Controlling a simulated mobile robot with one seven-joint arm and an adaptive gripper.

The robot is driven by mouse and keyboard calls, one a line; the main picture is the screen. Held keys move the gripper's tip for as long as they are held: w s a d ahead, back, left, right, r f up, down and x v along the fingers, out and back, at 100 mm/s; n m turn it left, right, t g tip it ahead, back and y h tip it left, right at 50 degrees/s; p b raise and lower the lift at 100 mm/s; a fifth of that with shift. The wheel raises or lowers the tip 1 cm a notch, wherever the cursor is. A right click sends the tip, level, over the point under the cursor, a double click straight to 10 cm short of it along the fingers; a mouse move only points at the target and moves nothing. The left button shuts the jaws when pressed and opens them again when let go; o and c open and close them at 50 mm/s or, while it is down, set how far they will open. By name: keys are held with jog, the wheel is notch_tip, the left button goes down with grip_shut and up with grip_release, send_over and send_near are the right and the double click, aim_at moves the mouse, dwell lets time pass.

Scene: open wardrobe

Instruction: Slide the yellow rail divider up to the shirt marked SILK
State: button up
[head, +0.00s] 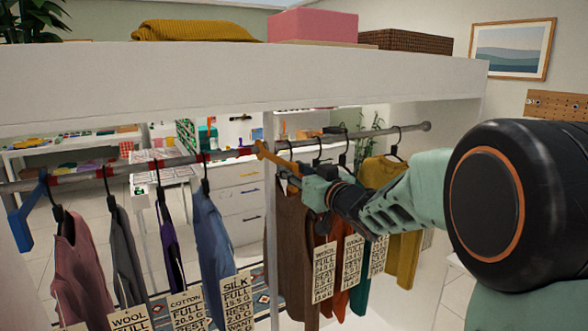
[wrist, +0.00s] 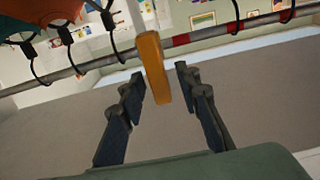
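The yellow rail divider (head: 277,159) hangs on the rail near the middle post in the head view. In the wrist view the divider (wrist: 152,62) shows as an orange-yellow bar crossing the rail. My gripper (wrist: 160,80) is open, with its fingertips on either side of the divider's near end and a gap showing on both sides. In the head view my gripper (head: 302,184) is at the divider's right end; its fingers are partly hidden there. The blue shirt (head: 213,235) with the SILK tag (head: 237,299) hangs left of the divider, with bare rail between them.
The rail (head: 130,168) has red bands. Left of the SILK shirt hang clothes tagged COTTON (head: 187,308) and WOOL (head: 130,320), and a blue divider (head: 25,213). Several garments, including a brown one (head: 295,235), hang on the right. A white shelf (head: 230,80) runs above.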

grip_shut()
dwell(0.3)
jog(key=shift+s+a+f+b, duration=0.1)
jog(key=shift+s+a+b, duration=0.05)
jog(key=shift+a+b, duration=0.25)
jog(key=s+a+b, duration=0.9)
jog(key=a+b, duration=0.2)
jog(key=a, duration=0.2)
jog(key=shift+w, duration=0.1)
